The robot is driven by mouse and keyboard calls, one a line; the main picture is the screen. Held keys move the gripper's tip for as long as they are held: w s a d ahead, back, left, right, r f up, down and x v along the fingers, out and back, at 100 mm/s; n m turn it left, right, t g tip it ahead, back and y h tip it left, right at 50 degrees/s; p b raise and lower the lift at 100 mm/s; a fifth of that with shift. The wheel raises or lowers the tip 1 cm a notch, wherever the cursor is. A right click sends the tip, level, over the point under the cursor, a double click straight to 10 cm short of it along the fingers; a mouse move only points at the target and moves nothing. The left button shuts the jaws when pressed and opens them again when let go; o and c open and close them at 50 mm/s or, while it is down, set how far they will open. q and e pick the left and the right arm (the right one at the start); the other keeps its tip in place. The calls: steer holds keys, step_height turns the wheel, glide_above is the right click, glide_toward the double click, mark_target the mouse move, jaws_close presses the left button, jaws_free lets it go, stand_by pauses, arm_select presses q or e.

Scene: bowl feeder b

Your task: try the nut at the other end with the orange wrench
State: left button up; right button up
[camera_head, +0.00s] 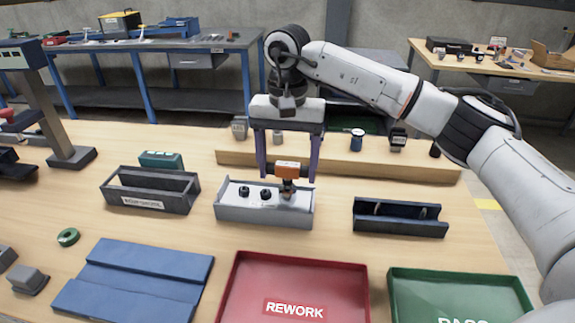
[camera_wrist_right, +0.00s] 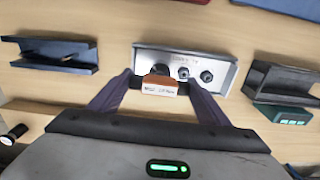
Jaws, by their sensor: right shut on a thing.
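The orange wrench (camera_head: 287,170) is between the fingers of my right gripper (camera_head: 287,180), which is shut on it. It is over the right end of a grey tray (camera_head: 263,214) in the head view. Two dark nuts, one at the left end (camera_head: 244,191) and one in the middle (camera_head: 266,193), stand in the tray uncovered. In the right wrist view the wrench (camera_wrist_right: 159,86) is at the left end, with a dark round part just beyond it. I cannot tell whether the wrench is seated on a nut there. My left gripper is not in view.
A dark open bin (camera_head: 150,203) stands left of the grey tray and a dark blue channel (camera_head: 400,227) stands right. A wooden ledge (camera_head: 420,168) runs behind. The red REWORK tray (camera_head: 355,300) and a green tray (camera_head: 400,285) are in front.

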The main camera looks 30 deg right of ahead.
steer(key=shift+f, duration=0.3)
stand_by(0.5)
steer(key=shift+m, duration=1.2)
steer(key=shift+n+p, duration=0.3)
steer(key=shift+n, duration=0.4)
steer(key=shift+r, duration=0.2)
